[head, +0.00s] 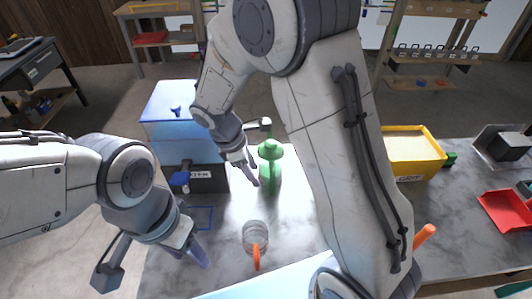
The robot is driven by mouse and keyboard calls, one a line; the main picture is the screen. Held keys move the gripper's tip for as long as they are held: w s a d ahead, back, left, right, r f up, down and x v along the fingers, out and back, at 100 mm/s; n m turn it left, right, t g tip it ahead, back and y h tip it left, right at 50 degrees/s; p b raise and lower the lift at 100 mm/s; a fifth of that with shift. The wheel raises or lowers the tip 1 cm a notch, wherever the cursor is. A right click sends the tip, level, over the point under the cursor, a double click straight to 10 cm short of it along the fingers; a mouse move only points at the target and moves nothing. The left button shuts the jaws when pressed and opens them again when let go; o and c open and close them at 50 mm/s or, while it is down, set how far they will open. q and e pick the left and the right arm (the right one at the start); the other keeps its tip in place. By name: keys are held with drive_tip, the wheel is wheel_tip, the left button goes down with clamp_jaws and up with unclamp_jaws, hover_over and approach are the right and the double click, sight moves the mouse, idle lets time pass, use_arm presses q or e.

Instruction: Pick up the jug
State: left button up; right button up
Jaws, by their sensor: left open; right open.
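A clear grey cylindrical jug (255,234) with an orange handle stands upright on the pale worktop, near the middle of the head view. A green vessel with a domed top (271,170) stands behind it. My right gripper (247,174) is open and points down just left of the green vessel, behind the jug; whether it touches the green vessel I cannot tell. My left gripper (191,250) is open and empty, left of the jug and clear of it. The jug's base is partly hidden by its handle.
A blue box (175,103) and a dark labelled case (208,180) stand behind at left. A yellow grit bin (413,153) and a red tray (506,210) are at right. My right arm crosses the middle. The worktop right of the jug has some free room.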

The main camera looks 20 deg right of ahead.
sight(272, 184)
drive_tip(key=shift+n+h, duration=0.3)
drive_tip(key=shift+n, duration=0.5)
drive_tip(key=shift+w+d+r+p+x, duration=0.1)
drive_tip(key=shift+w+d+p+x, duration=0.25)
drive_tip(key=shift+x, duration=1.9)
drive_tip(key=shift+w+d+r+p+x, duration=0.15)
drive_tip(key=shift+w+x, duration=0.35)
drive_tip(key=shift+x, duration=1.8)
drive_tip(key=shift+w+d+r+p+x, duration=0.15)
drive_tip(key=shift+w+d+x, duration=0.2)
drive_tip(key=shift+x, duration=1.9)
drive_tip(key=shift+a+f, duration=0.1)
clamp_jaws()
drive_tip(key=shift+w, duration=0.1)
